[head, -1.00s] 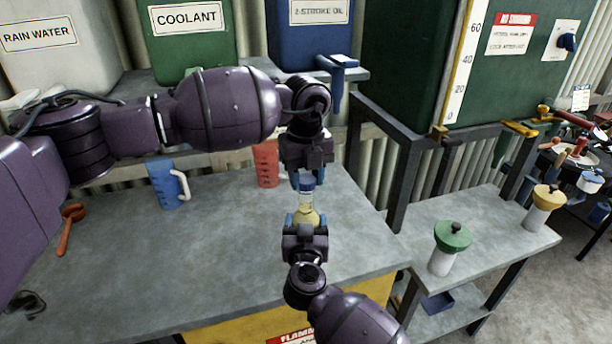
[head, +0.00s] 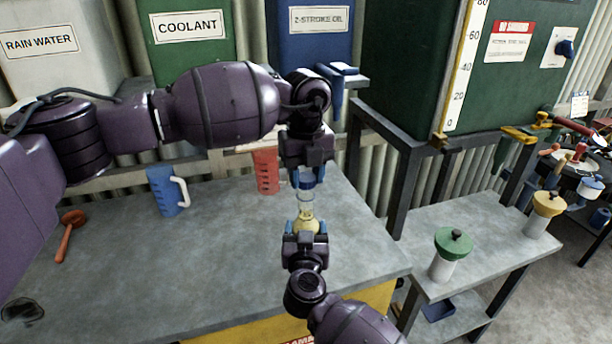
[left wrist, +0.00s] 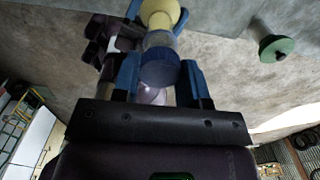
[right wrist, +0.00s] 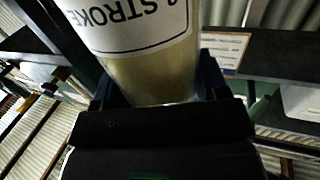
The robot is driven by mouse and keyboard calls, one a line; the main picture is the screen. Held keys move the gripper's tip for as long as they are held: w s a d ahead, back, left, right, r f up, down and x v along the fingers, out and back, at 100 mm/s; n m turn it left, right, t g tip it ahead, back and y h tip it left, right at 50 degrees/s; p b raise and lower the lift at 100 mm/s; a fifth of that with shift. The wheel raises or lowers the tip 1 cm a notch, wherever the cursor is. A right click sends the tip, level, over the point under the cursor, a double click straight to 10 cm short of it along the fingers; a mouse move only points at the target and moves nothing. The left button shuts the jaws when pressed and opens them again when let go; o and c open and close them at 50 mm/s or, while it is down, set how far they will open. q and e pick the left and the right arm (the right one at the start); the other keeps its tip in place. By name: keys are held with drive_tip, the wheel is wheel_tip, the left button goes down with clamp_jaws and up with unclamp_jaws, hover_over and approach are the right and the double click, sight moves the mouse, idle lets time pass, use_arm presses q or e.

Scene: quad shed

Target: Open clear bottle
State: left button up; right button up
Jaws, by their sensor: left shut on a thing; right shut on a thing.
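The clear bottle (head: 306,211) stands upright with pale yellow liquid inside. In the right wrist view its body (right wrist: 160,75) fills the top middle, with a white label reading "STROKE". My right gripper (head: 305,228) is shut around its lower body from below. My left gripper (head: 307,181) is above it, pointing down, shut on the blue cap (left wrist: 160,68). The cap lies directly over the bottle's clear upper part. Whether cap and bottle still touch is hard to tell, as the fingers partly hide the cap in the head view.
A blue jug (head: 166,191) and a red jug (head: 265,171) stand on the grey bench (head: 150,270). An orange scoop-like tool (head: 69,235) lies at left. A green-lidded container (head: 450,254) and a yellow-lidded one (head: 543,213) stand on the right bench. Large labelled tanks stand behind.

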sight(306, 177)
use_arm(q)
drive_tip(key=shift+r, duration=0.1)
drive_tip(key=shift+r, duration=1.9)
use_arm(e)
drive_tip(key=o, duration=1.8)
use_arm(q)
drive_tip(key=shift+r+p, duration=0.4)
drive_tip(key=shift+p, duration=0.05)
use_arm(e)
drive_tip(key=s, duration=1.2)
